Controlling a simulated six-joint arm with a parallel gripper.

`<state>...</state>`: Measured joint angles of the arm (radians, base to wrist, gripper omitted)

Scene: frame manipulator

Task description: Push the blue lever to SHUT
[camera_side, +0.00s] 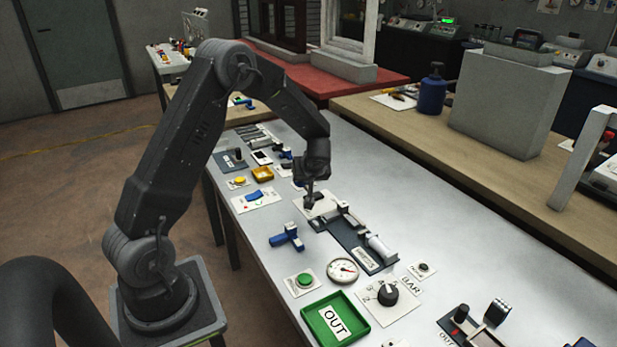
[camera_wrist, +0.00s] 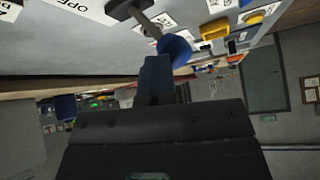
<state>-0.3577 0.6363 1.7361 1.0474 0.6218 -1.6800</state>
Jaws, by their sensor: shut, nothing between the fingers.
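The lever shows in the wrist view at the top: a dark base, a grey rod and a round blue knob (camera_wrist: 175,50). The rod slants from the base toward the knob. A label reading "OPE", cut off by the frame, lies to the left of the base; a second white label behind the rod is unreadable. My gripper (camera_wrist: 157,62) is shut and empty, its fingertips right beside the knob in the picture; I cannot tell whether they touch. In the side view my gripper (camera_side: 311,201) points down low over the bench, largely hiding the lever.
The grey bench (camera_side: 440,240) holds several devices. A blue T-shaped handle (camera_side: 286,238), a dark slide unit (camera_side: 362,243), a gauge (camera_side: 342,270), a rotary knob (camera_side: 388,293) and a green OUT tray (camera_side: 335,320) stand nearer the camera.

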